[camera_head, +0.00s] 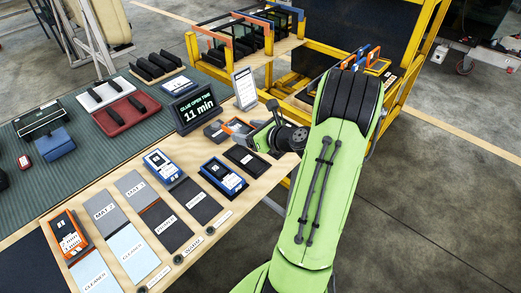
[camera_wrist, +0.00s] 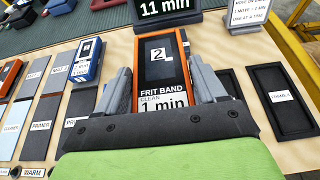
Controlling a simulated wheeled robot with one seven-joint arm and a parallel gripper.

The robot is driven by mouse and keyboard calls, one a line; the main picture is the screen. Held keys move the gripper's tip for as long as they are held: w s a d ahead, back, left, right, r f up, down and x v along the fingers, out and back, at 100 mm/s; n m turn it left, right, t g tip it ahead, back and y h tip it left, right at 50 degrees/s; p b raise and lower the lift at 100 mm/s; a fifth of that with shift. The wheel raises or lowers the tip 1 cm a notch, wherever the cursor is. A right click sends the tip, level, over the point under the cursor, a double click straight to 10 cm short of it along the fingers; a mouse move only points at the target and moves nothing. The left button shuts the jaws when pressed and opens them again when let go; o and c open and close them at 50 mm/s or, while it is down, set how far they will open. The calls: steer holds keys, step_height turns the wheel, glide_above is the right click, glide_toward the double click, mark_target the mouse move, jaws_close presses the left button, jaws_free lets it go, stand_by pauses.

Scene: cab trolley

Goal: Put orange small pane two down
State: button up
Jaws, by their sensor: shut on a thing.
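An orange-framed small pane marked 2 (camera_wrist: 160,62) stands between my gripper's fingers (camera_wrist: 162,92) in the wrist view. Its label reads FRIT BAND, CLEAN, 1 min. My gripper is shut on its two sides. In the head view the orange pane (camera_head: 238,126) shows just left of my gripper, near the far right edge of the bench; my arm hides part of the grip. I cannot tell whether the pane touches the bench. Another orange pane (camera_head: 68,235) lies at the front left.
Two blue panes (camera_head: 164,168) (camera_head: 222,177) lie on the wooden bench among CLEANER, PRIMER and MAT pads. A dark empty tray (camera_head: 246,158) lies near my gripper. The 11 min display (camera_head: 195,108) and a white sign (camera_head: 245,89) stand behind. A yellow trolley (camera_head: 283,62) is beyond.

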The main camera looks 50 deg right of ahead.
mark_target(250, 162)
step_height(250, 162, down, 10)
steer(key=b, duration=0.5)
steer(key=shift+r, duration=0.1)
steer(key=o, duration=1.2)
